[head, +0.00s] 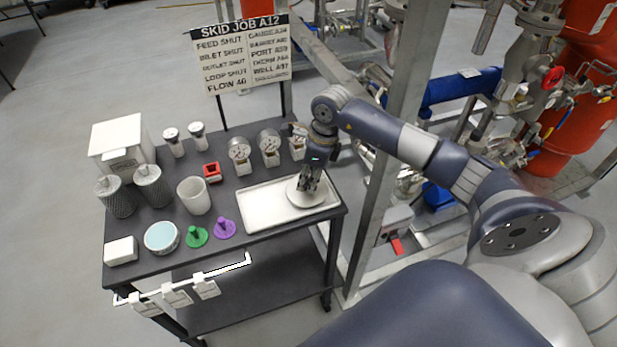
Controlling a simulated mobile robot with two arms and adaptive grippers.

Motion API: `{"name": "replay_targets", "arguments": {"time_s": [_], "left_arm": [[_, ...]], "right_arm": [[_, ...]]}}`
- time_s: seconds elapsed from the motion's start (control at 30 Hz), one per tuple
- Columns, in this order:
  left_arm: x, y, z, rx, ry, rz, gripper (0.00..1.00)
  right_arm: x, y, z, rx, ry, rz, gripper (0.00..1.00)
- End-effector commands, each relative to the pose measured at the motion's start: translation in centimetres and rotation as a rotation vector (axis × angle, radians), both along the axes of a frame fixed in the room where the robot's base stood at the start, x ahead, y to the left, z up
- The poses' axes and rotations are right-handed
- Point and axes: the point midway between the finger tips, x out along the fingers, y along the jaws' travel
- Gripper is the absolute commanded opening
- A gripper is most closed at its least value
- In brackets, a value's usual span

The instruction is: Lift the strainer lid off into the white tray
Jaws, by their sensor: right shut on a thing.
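The strainer lid (305,197) is a pale round disc at the right part of the white tray (262,222). My right gripper (309,186) points down over the disc and is shut on its upper middle part, which the fingers hide. The lid is inside the tray's outline; I cannot tell whether it touches the tray floor. The rest of the tray is empty. My left gripper is not in view.
The dark cart top also holds gauges (239,151), two dark mesh cylinders (151,185), a white cup (194,195), green (196,236) and purple (224,228) knobs and a white box (122,146). A metal frame post (386,140) stands close right.

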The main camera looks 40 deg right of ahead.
Motion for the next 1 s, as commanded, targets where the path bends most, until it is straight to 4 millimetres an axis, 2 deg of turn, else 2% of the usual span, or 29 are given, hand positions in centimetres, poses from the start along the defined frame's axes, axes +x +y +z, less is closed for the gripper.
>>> {"name": "replay_targets", "arguments": {"time_s": [0.83,0.87,0.9,0.93,1.0], "left_arm": [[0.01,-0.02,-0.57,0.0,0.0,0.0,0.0],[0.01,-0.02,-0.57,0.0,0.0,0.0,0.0],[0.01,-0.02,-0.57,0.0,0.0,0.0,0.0],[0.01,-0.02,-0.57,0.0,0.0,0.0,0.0],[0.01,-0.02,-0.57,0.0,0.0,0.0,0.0]], "right_arm": [[0.02,0.0,-0.22,0.0,-0.001,0.0,0.1],[0.02,0.0,-0.22,0.0,-0.001,0.0,0.3],[0.02,0.0,-0.22,0.0,-0.001,0.0,0.39],[0.03,0.0,-0.23,0.001,-0.001,0.0,0.46],[0.03,0.0,-0.23,0.001,-0.001,0.0,0.46]]}}
